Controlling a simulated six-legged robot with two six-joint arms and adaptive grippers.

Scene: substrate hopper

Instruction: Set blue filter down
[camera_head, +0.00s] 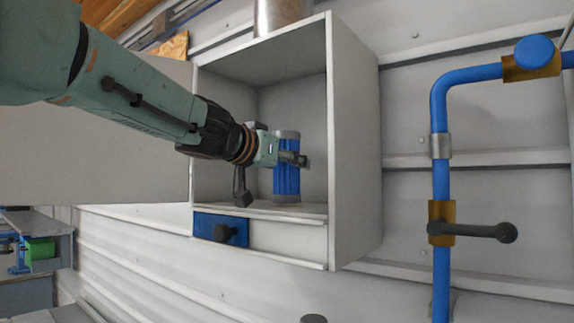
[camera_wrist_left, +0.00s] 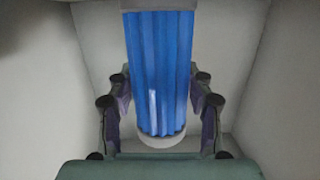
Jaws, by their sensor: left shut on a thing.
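The blue filter (camera_head: 287,182) is a ribbed blue cylinder with grey end caps. It stands upright inside an open grey wall cabinet (camera_head: 354,150), at or very near the cabinet floor; I cannot tell whether it touches. My left gripper (camera_head: 292,159) reaches into the cabinet from the left and is shut on the filter's upper part. In the left wrist view the filter (camera_wrist_left: 161,75) sits between the two fingers (camera_wrist_left: 160,115), with its pale end cap toward the palm. My right gripper is in neither view.
The cabinet door (camera_head: 95,150) hangs open at the left. A blue pipe (camera_head: 440,180) with a dark lever handle (camera_head: 480,231) runs down the wall at right. A metal cylinder (camera_head: 280,14) stands on top.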

